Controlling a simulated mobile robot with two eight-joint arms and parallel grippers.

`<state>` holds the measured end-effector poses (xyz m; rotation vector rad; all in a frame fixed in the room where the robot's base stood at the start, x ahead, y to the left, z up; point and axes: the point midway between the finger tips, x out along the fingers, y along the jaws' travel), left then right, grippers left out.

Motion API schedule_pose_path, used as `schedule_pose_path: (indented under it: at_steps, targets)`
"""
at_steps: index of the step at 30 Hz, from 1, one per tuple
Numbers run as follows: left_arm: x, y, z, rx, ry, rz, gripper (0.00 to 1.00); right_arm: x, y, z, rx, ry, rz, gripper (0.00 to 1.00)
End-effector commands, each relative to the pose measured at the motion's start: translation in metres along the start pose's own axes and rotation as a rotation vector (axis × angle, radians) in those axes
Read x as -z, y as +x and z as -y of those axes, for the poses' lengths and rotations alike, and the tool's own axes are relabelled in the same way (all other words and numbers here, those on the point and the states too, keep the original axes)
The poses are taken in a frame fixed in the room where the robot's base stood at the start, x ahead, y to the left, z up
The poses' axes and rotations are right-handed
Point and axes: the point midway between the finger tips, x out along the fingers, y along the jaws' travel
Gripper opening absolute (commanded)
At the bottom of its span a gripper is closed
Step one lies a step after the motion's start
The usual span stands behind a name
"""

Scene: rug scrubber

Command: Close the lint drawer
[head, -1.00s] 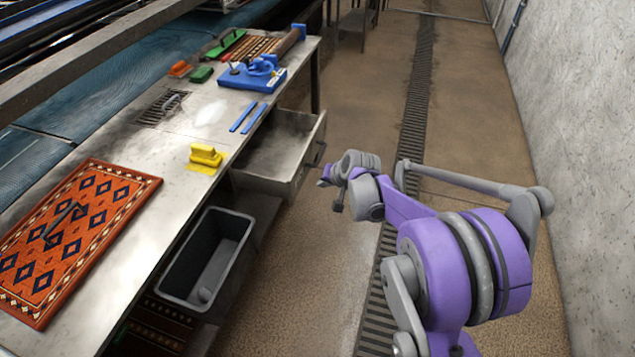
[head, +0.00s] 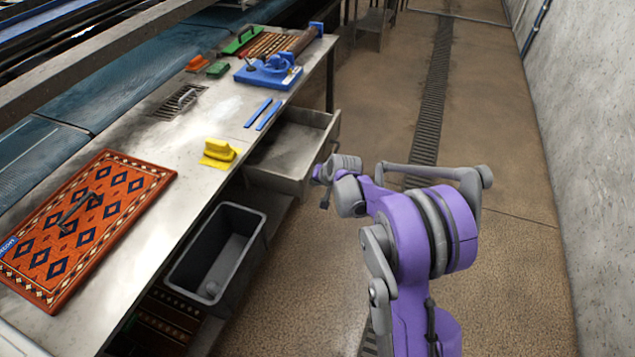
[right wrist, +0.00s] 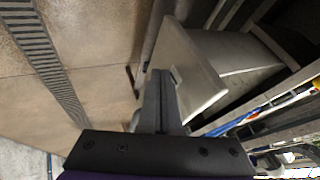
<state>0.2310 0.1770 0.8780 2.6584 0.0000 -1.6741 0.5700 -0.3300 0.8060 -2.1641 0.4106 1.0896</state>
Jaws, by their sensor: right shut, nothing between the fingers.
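The lint drawer (head: 284,150) is a grey metal drawer standing open under the bench top, its inside visible and empty-looking. My right gripper (head: 318,173) is at the outer side of the drawer's front panel, low toward its near end. In the right wrist view the closed fingers (right wrist: 160,78) point toward the drawer front (right wrist: 188,65), which has a small handle or slot beside the fingers. The fingers are shut and hold nothing. I cannot tell whether they touch the panel. My left gripper is not in view.
The metal bench (head: 190,135) carries a patterned rug (head: 85,225), a yellow brush (head: 219,151), blue strips (head: 262,113) and a blue tool base (head: 268,74). A dark grey bin (head: 215,255) sits below, nearer than the drawer. The floor right of the drawer is open to the wall.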

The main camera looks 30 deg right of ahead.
Motion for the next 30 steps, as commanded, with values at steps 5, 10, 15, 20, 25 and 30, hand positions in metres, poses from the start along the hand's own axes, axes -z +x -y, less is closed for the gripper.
schedule_pose_path:
  at_steps: [5,10,15,20,25,30]
  targets:
    - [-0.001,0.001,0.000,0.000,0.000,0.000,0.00,-0.001,0.004,0.007,0.001,-0.001,0.001,0.00]
    - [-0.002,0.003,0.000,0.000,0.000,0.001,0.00,-0.002,0.017,0.032,0.003,-0.003,0.003,0.00]
    - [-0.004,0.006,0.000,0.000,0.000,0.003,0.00,-0.002,0.039,0.073,0.004,-0.004,0.003,0.00]
    - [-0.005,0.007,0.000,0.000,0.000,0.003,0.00,-0.002,0.059,0.112,0.003,-0.003,0.003,0.00]
    - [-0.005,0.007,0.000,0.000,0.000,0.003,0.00,-0.001,0.077,0.146,0.002,-0.002,0.001,0.00]
    - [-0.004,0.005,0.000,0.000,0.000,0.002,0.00,0.000,0.089,0.168,0.001,-0.002,0.000,0.00]
